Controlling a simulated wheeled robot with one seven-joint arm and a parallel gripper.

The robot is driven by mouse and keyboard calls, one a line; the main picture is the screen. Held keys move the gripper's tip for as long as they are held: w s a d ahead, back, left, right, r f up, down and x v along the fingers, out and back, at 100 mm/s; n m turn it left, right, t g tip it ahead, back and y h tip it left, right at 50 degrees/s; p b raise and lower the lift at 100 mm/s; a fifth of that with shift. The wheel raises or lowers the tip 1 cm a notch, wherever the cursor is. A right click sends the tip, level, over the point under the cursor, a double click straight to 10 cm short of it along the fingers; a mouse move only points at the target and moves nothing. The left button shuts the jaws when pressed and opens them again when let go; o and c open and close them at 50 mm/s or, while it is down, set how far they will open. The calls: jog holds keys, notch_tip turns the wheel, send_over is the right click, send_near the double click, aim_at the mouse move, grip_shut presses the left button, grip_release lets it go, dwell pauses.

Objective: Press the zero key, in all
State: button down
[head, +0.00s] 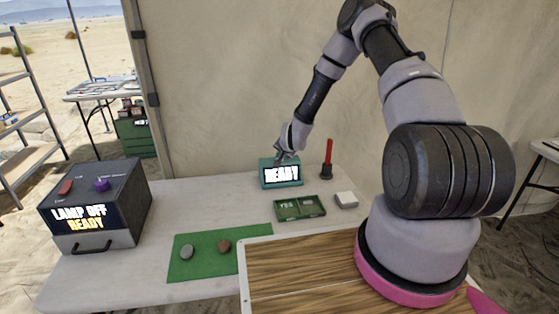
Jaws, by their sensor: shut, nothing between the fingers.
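A teal box (281,185) with a lit display reading "READY" stands at the back of the white table. My gripper (286,157) is shut and empty, pointing down at the top rear of this box. I cannot tell whether its fingertips touch the box. No key marked zero can be made out; the top of the teal box is small and partly hidden by my gripper.
A dark box (128,215) reading "LAMP OFF READY" stands at left, with a red switch and purple knob on top. A green mat (208,267) holds a grey stone and a brown one. A green tray (300,216), white block (346,199) and red-handled tool (328,158) stand right.

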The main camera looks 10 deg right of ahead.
jog(key=shift+r, duration=0.65)
jog(key=shift+r, duration=0.1)
jog(key=shift+r, duration=2.45)
